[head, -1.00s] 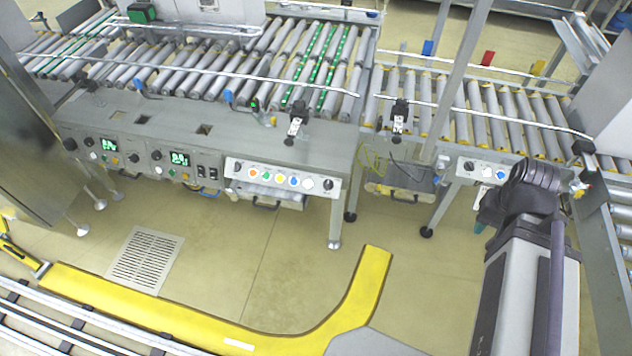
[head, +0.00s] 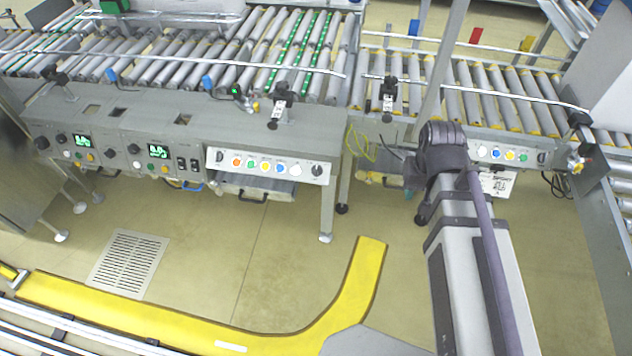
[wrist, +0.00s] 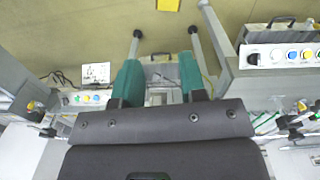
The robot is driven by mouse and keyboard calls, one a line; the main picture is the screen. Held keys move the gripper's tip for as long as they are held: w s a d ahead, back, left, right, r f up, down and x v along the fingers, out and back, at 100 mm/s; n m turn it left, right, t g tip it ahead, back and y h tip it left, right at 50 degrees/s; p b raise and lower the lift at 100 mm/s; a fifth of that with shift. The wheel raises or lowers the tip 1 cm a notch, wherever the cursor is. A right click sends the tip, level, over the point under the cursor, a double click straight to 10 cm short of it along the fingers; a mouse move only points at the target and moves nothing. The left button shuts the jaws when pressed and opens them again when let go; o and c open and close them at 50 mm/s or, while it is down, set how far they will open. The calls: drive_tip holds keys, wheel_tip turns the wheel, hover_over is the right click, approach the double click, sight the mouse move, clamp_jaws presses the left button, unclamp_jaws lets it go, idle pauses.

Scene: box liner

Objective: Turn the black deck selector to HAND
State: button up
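Black rotary knobs sit on the panels; their labels are too small to read, so I cannot tell which is the deck selector. The middle white panel (head: 265,165) has a black knob at its left end (head: 219,157) and another at its right end (head: 317,170). The right panel (head: 500,153) has a black knob at its right end (head: 541,157); its left end is behind my arm. In the wrist view my gripper (wrist: 160,78) has two green fingers spread apart with nothing between them. The middle panel's knob (wrist: 252,58) shows at the right, apart from the fingers.
Two display panels (head: 157,151) with more black knobs are at the left. A roller conveyor (head: 290,55) runs behind the panels. A table leg (head: 327,210) stands below the middle panel. A yellow curved floor barrier (head: 200,325) lies in front, with open floor between.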

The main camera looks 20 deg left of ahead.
drive_tip(key=w+a+f+n+t+b, duration=0.1)
drive_tip(key=w+a+f+b, duration=0.15)
drive_tip(key=a+f, duration=0.55)
drive_tip(key=w+a+f+n+t+b, duration=0.1)
drive_tip(key=w+a+f+b, duration=0.2)
drive_tip(key=a, duration=0.9)
drive_tip(key=m+t+y+b, duration=0.1)
drive_tip(key=m+t+b, duration=0.1)
drive_tip(key=m, duration=0.1)
approach(316, 169)
drive_tip(key=b+x, duration=0.9)
drive_tip(key=b, duration=0.1)
drive_tip(key=shift+w+f, duration=0.1)
drive_tip(key=shift+f, duration=0.1)
drive_tip(key=shift+r, duration=0.1)
drive_tip(key=shift+c, duration=0.4)
drive_tip(key=shift+r, duration=0.1)
clamp_jaws()
